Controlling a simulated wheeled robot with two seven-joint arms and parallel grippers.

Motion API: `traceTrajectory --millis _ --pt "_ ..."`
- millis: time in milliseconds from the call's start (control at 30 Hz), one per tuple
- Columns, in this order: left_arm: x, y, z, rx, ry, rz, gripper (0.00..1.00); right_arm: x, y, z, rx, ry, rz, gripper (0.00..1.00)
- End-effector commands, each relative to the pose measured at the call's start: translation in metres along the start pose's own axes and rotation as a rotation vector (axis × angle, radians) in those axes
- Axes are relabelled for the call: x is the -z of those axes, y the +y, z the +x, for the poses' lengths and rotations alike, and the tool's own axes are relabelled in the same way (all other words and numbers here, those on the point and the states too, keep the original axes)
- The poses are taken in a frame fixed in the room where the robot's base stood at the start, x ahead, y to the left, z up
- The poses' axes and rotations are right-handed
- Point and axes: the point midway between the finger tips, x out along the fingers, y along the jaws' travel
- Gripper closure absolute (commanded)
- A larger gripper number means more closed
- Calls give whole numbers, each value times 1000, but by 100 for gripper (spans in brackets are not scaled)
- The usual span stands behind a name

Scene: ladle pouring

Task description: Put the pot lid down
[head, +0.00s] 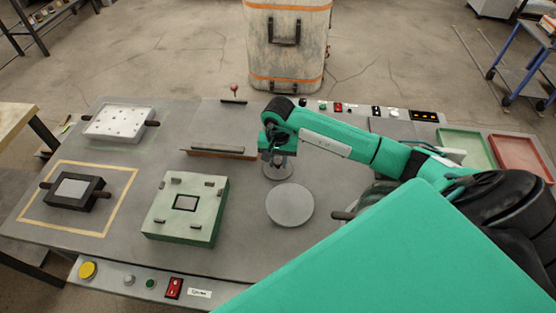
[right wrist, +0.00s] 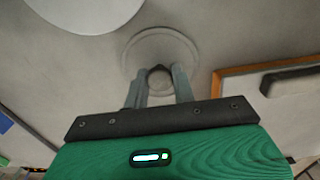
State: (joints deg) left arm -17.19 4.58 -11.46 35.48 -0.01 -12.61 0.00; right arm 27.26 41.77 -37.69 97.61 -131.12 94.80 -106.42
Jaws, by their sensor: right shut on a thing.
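The pot lid (head: 278,172) is a round grey disc below my right gripper (head: 277,157) in the middle of the table. In the right wrist view the lid (right wrist: 160,42) lies beyond the fingertips of my right gripper (right wrist: 160,82), which are shut on its small dark knob (right wrist: 159,72). The lid looks level and low over the table; whether it touches the surface I cannot tell. A pot (head: 372,197) with a brown handle stands right of it, mostly hidden by my right arm. My left gripper is not in view.
A plain light grey disc (head: 290,205) lies just in front of the lid. A brown-edged block (head: 220,152) stands left of it. A green-sided mould (head: 186,208) is at front left. Green (head: 465,148) and red (head: 520,157) trays are at the right.

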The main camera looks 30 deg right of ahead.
Motion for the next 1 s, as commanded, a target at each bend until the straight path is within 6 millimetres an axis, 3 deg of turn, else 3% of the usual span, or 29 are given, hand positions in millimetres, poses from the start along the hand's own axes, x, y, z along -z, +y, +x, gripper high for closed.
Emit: traceTrajectory --millis 100,133,233,567,767,1000 --pt "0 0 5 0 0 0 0 0 0 4 0 0 0 97" --pt "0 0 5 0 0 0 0 0 0 4 0 0 0 72" --pt "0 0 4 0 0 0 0 0 0 3 0 -1 0 53" --pt "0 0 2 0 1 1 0 0 0 1 0 -1 0 52" --pt "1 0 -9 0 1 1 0 0 0 -11 1 1 0 52" --pt "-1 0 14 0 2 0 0 2 0 -63 3 6 -1 52"
